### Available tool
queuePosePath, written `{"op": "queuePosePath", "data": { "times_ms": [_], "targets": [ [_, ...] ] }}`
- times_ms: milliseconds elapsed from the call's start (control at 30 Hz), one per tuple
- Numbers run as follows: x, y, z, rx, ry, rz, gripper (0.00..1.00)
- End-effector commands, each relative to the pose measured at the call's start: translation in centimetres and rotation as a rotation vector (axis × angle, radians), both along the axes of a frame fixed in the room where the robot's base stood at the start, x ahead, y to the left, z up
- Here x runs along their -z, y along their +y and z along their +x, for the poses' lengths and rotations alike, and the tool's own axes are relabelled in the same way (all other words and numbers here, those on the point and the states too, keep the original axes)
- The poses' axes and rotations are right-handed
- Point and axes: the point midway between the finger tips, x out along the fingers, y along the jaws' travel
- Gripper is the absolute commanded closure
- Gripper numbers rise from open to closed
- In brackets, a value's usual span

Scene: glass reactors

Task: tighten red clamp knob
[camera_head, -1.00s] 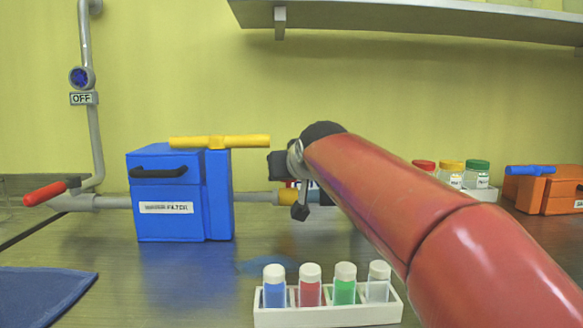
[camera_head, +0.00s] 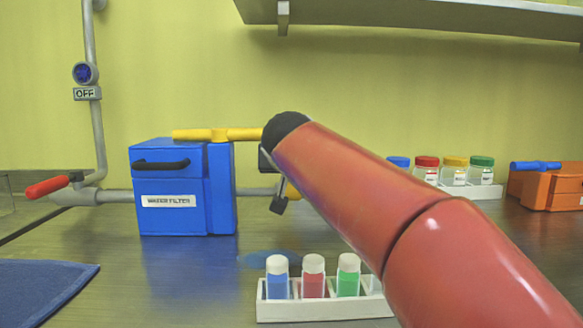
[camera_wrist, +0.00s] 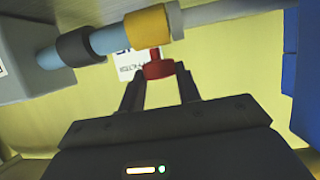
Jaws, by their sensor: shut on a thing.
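In the wrist view the red clamp knob (camera_wrist: 158,69) sits below a yellow clamp collar (camera_wrist: 147,23) on a pipe. My gripper (camera_wrist: 158,74) has its two dark fingers on either side of the knob and is shut on it. In the head view my red arm hides the knob. The dark gripper end (camera_head: 278,204) shows only in part there, near the pipe to the right of the blue water filter box (camera_head: 170,214).
A white rack (camera_head: 320,309) with coloured vials stands at the front. Lidded jars (camera_head: 454,170) and an orange box (camera_head: 555,188) are at the right. A red-handled valve (camera_head: 48,187) and a blue cloth (camera_head: 45,288) are at the left. A shelf (camera_head: 420,14) hangs above.

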Motion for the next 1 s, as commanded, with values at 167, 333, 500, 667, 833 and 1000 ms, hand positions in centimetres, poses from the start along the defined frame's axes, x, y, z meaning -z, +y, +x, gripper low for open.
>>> {"op": "queuePosePath", "data": {
  "times_ms": [167,333,500,667,833,1000],
  "targets": [
    [0.1,0.1,0.0,-0.001,0.004,0.001,0.64],
    [0.1,0.1,0.0,-0.001,0.003,0.001,0.45],
    [0.1,0.0,0.0,-0.001,0.002,0.0,0.45],
    [-0.2,0.0,-0.5,-0.001,0.0,0.0,0.45],
    [-1.1,0.2,-2.9,-0.001,-0.002,-0.001,0.45],
    [-2.2,0.3,-5.5,-0.002,-0.001,0.001,0.45]
  ]
}}
